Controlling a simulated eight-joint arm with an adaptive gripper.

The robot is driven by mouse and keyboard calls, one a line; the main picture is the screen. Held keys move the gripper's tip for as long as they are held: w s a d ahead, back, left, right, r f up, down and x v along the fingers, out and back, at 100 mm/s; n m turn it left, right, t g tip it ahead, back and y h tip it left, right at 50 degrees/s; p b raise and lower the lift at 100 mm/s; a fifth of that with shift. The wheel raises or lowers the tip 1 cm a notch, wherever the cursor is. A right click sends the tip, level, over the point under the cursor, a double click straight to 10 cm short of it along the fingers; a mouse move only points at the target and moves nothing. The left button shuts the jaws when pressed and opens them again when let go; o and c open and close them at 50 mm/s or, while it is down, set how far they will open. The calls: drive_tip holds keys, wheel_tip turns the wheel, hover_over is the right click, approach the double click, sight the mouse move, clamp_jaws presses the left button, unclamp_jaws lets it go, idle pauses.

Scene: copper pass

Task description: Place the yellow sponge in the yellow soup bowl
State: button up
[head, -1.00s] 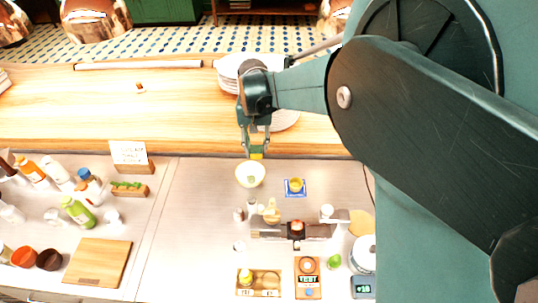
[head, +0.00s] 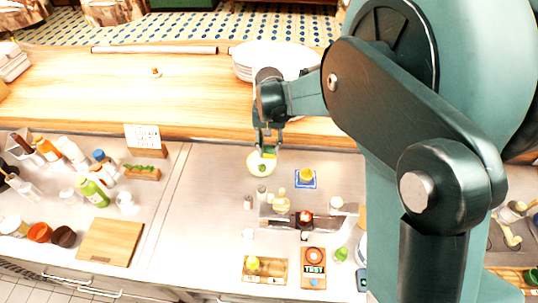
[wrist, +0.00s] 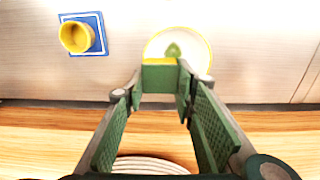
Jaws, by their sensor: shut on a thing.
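My gripper (head: 268,146) is shut on the sponge, which shows a green face and a yellow edge in the wrist view (wrist: 159,75). In the head view the sponge is small and partly hidden by the fingers. The soup bowl (head: 254,168) is pale inside with a yellow rim; it stands on the counter and also shows in the wrist view (wrist: 204,46). A green leaf-shaped mark or piece is in its middle. The sponge overlaps the bowl's near rim in the wrist view; I cannot tell its height above it.
A yellow cup (head: 306,174) sits on a blue square mat (head: 298,184) beside the bowl. Several small jars and a dark rack (head: 285,225) stand nearer. Bottles and a cutting board (head: 110,242) are at left.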

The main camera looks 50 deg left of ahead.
sight(269, 154)
drive_tip(key=shift+f, duration=0.2)
drive_tip(key=shift+f, duration=1.9)
drive_tip(key=shift+c, duration=0.3)
drive_tip(key=o, duration=0.8)
drive_tip(key=shift+r, duration=0.1)
drive_tip(key=shift+r, duration=5.95)
